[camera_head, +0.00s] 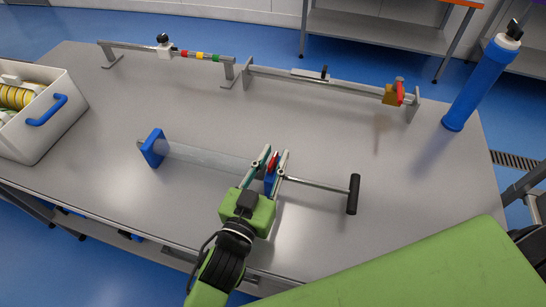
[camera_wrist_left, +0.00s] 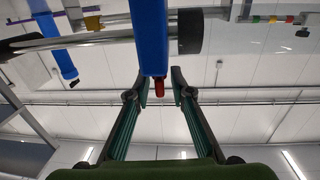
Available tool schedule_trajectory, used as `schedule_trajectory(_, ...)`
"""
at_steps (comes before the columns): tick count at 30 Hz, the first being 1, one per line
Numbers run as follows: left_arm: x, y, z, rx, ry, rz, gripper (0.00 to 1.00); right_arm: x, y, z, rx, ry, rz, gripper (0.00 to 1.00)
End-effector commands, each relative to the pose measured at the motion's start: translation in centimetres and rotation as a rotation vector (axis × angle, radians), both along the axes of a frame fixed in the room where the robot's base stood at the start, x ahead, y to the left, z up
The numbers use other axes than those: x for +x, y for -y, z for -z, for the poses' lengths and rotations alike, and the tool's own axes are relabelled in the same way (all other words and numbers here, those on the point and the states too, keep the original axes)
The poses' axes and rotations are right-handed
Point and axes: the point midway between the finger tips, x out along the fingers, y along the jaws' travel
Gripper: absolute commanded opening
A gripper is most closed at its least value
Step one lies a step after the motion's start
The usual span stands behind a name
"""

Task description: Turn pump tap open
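The pump lies on the grey table, with a clear barrel (camera_head: 210,160), a blue end plate (camera_head: 153,148) at its left and a second blue plate (camera_head: 270,184) at its right. A rod runs right to a black handle (camera_head: 353,194). The small red tap (camera_head: 273,160) is at the right blue plate. My left gripper (camera_head: 275,156) is at that plate with its two fingers apart, one on each side of the tap. In the left wrist view the red tap (camera_wrist_left: 158,83) sticks out from the blue plate (camera_wrist_left: 151,38) between the open fingertips (camera_wrist_left: 160,75). My right gripper is not in view.
A white crate (camera_head: 50,140) with a blue handle stands at the left. Two rail fixtures stand along the back, one with coloured blocks (camera_head: 201,56), one with a red-and-brass valve (camera_head: 394,94). A blue cylinder (camera_head: 480,85) stands at the right. The table front is clear.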

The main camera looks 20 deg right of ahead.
Motion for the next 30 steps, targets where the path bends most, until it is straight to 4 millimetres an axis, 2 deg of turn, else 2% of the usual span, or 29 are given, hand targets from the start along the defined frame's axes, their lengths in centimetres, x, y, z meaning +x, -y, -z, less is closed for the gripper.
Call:
schedule_trajectory(1,-0.02,-0.01,0.01,0.000,0.000,0.000,0.05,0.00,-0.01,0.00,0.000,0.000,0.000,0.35)
schedule_trajectory(2,-0.01,-0.02,0.01,0.000,0.000,0.000,0.00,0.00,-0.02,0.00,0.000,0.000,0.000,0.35)
schedule_trajectory(17,-0.01,0.03,0.08,-0.004,-0.002,-0.085,0.00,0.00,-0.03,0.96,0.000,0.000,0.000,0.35)
schedule_trajectory(27,0.02,-0.06,0.04,0.001,0.000,-0.096,0.00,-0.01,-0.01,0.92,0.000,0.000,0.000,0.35)
schedule_trajectory(28,0.02,-0.06,0.04,0.001,0.000,-0.096,0.16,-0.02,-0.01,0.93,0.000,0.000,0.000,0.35)
schedule_trajectory(29,0.02,-0.06,0.04,0.001,0.000,-0.096,0.24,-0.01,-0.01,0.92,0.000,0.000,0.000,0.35)
schedule_trajectory(30,0.02,-0.06,0.03,0.001,0.000,-0.096,0.24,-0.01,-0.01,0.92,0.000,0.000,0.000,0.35)
